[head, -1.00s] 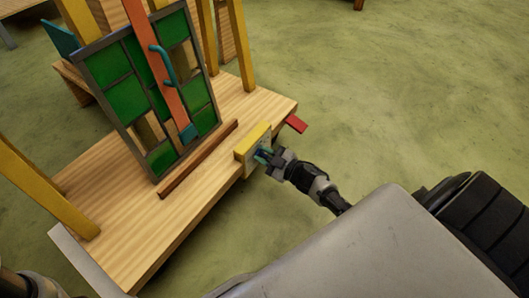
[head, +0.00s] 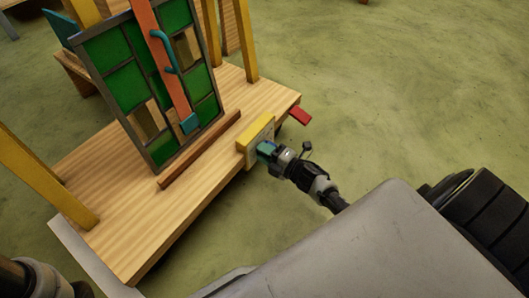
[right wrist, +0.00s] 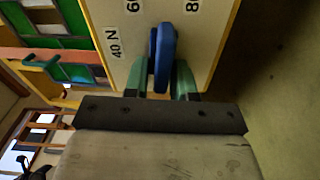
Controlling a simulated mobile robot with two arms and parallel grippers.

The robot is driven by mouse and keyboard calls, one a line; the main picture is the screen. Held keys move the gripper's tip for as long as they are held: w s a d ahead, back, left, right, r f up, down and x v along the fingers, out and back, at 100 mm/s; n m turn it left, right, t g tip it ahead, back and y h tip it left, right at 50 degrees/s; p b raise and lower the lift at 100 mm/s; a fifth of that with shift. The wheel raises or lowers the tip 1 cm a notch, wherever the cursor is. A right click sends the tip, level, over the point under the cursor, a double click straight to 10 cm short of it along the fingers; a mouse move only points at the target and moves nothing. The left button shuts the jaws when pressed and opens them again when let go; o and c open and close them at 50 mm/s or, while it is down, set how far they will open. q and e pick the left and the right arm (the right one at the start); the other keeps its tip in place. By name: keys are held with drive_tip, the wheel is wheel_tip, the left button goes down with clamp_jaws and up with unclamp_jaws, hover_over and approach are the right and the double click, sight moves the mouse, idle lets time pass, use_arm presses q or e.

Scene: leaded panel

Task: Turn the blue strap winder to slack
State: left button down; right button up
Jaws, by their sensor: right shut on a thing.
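The blue strap winder (right wrist: 163,58) is a flat blue handle on a pale dial plate (right wrist: 108,68) in the right wrist view. Labels "40 N", a partly cut-off "6" and "8" show around it. My right gripper (right wrist: 158,85) has its green fingers on both sides of the handle, shut on it. In the head view the right gripper (head: 266,150) meets the plate's face on a yellow-topped box (head: 257,133) at the bench's front edge. The winder is mostly hidden there. An orange strap (head: 165,65) with a blue handle crosses the leaded panel. My left gripper is out of view.
The green-glass leaded panel (head: 113,87) leans on the wooden bench (head: 100,180) behind a brown ledge (head: 200,150). Yellow posts (head: 45,178) stand around it. A red tab (head: 300,116) sticks out past the bench's right corner. The green floor to the right is clear.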

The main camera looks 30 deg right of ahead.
drive_tip(key=n+b, duration=0.1)
drive_tip(key=n, duration=0.1)
drive_tip(key=f+n+b, duration=0.1)
drive_tip(key=n, duration=0.1)
drive_tip(key=shift+f, duration=0.15)
drive_tip(key=n+b, duration=0.1)
drive_tip(key=n, duration=0.2)
drive_tip(key=shift+d+f, duration=0.15)
idle(0.4)
drive_tip(key=o, duration=0.7)
